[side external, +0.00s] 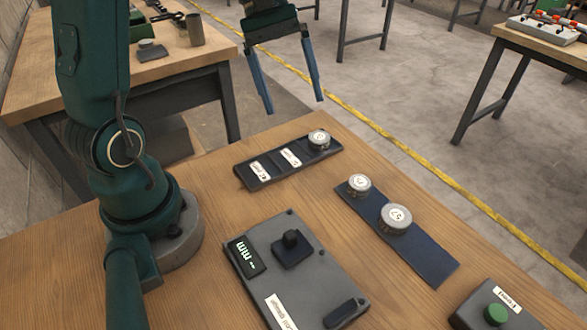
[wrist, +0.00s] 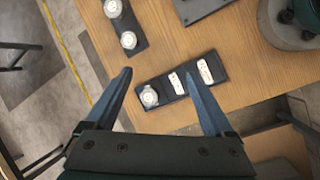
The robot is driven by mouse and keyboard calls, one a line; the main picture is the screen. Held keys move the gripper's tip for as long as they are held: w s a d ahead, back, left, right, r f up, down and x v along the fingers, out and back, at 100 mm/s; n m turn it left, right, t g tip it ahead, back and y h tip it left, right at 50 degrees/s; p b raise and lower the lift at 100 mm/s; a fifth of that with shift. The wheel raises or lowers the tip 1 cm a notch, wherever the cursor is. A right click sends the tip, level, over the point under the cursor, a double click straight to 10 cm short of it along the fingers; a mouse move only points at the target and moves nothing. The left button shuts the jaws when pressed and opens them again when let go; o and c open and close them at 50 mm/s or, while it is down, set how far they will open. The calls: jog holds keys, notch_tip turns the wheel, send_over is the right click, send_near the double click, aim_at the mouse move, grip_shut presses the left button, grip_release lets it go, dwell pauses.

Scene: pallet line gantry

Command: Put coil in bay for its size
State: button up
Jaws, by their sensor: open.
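A dark tray (side external: 305,158) with two white labels lies near the table's far edge. A silver coil (side external: 319,139) sits at its right end, and shows in the wrist view (wrist: 149,97) at the tray's left end. On a dark blue mat (side external: 428,258) stand a smaller coil (side external: 359,184) and a larger coil (side external: 396,218), apart from each other. In the wrist view both mat coils show at the upper left. My gripper (side external: 294,105) is open and empty, raised above and beyond the tray. In the wrist view its fingertips (wrist: 158,73) overlap the tray area. The label text is unreadable.
A grey gauge unit (side external: 312,270) with a small display and a dark post stands at the front middle. A box with a green button (side external: 496,313) is at the front right. Bare wood lies between tray, mat and gauge. Other benches stand behind.

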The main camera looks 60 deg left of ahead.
jog(key=s+d+r+m+t+y, duration=0.1)
jog(key=s+d+m+t+y, duration=0.4)
jog(key=s+m, duration=0.5)
jog(key=shift+s+m, duration=0.35)
jog(key=shift+m, duration=0.25)
dwell(0.5)
